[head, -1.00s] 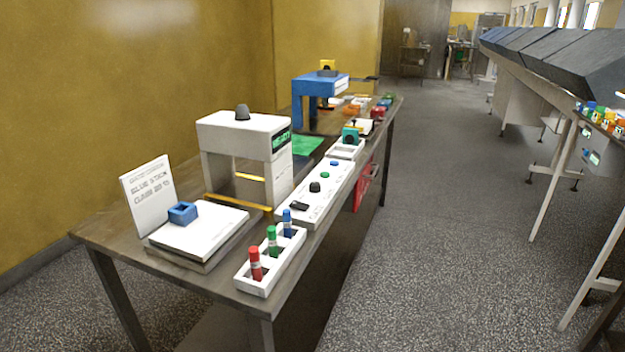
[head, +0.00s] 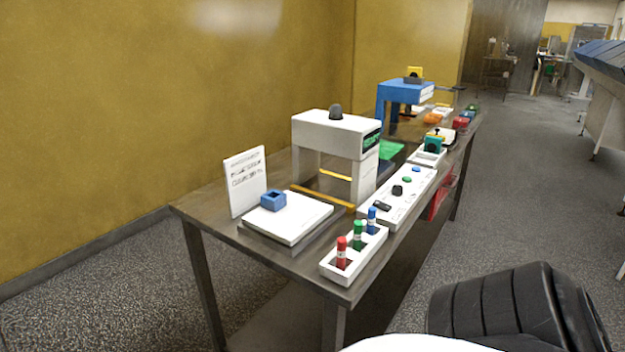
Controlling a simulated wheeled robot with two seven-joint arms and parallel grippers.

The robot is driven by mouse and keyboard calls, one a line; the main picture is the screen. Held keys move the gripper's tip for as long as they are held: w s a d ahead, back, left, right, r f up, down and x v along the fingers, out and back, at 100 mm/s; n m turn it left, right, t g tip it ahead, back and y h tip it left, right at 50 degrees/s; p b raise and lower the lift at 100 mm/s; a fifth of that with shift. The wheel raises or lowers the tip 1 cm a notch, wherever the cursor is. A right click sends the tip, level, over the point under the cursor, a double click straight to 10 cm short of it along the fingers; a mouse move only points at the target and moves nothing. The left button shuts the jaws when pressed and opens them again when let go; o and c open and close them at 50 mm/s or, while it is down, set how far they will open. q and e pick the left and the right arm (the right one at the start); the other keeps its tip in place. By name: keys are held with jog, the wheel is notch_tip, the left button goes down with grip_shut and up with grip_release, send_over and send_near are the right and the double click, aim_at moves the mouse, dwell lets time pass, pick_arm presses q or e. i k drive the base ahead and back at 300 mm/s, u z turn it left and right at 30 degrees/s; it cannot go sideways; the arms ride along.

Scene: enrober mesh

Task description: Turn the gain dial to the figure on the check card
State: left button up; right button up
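A long white control panel (head: 408,199) lies on the table beside the white arch-shaped machine (head: 334,135). It carries a black knob (head: 397,190), a blue button (head: 417,169), a green button (head: 407,180) and a dark switch (head: 382,206). Which of these is the gain dial I cannot tell for sure; the black knob is dial-like. A white card (head: 246,182) stands upright at the table's near left; its print is too small to read. The machine has a dark display with green characters (head: 371,141). Neither gripper is in view.
The table (head: 201,207) also bears a white plate with a blue block (head: 273,201), a rack (head: 331,268) of red, green and blue markers, and a blue arch machine (head: 405,92) further back. A black part of mine fills the lower right. Floor right of the table is open.

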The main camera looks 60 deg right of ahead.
aim_at(397, 190)
jog(key=u, duration=0.15)
jog(key=k, duration=0.95)
jog(key=z, duration=1.25)
jog(key=i, duration=0.5)
jog(key=z, duration=0.1)
